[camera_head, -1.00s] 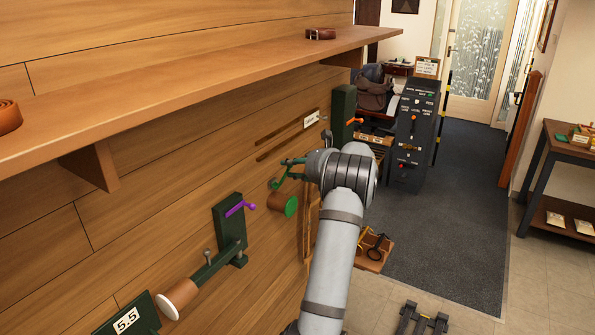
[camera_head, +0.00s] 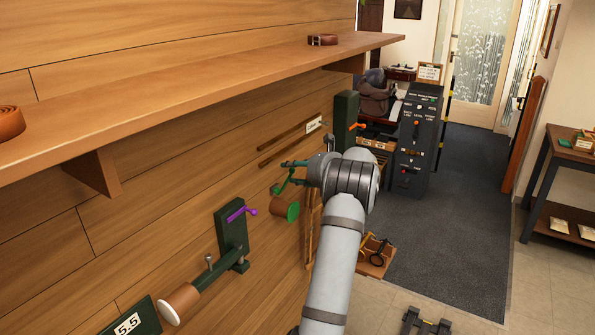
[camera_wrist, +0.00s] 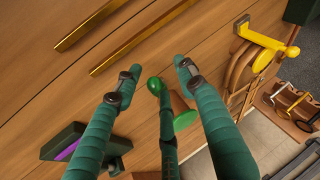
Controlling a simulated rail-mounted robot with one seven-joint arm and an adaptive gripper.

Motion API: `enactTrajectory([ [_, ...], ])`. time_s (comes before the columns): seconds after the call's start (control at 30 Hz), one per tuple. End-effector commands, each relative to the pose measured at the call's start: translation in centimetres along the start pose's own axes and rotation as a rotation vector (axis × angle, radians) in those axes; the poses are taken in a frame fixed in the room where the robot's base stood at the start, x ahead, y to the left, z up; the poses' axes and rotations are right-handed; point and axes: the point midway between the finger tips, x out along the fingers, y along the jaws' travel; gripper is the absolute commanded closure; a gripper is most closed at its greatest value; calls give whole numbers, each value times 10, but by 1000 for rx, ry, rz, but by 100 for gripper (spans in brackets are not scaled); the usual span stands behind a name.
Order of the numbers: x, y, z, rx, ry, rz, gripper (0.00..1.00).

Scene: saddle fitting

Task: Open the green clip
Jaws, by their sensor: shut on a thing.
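The green clip (camera_head: 285,184) is a thin green lever on the wooden wall, just above a brown cylinder with a green end face (camera_head: 292,211). In the wrist view, its round green knob (camera_wrist: 153,86) and dark green bar (camera_wrist: 168,135) lie between my two green fingers. My gripper (camera_head: 290,164) is at the clip, shut on it; the exact contact is hard to see, and the wrist view shows space beside the knob. The green end face also shows in the wrist view (camera_wrist: 185,120), partly behind the bar.
A purple lever (camera_head: 240,211) on a dark green bracket is left of the clip. An orange lever (camera_head: 357,126) is farther along the wall. A yellow lever (camera_wrist: 265,40) is at right in the wrist view. A wooden shelf (camera_head: 200,75) juts out above.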

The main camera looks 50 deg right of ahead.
Motion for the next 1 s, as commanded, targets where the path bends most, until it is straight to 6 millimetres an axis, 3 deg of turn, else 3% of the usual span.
enactTrajectory([
  [0.03,8,10,10,-1,-16,19,66],
  [0.17,2,10,9,-1,-14,18,66],
  [0.27,-12,8,8,0,-13,15,66],
  [0.7,-105,0,1,1,-7,0,66],
  [1.0,-127,-1,0,1,-6,0,66],
])
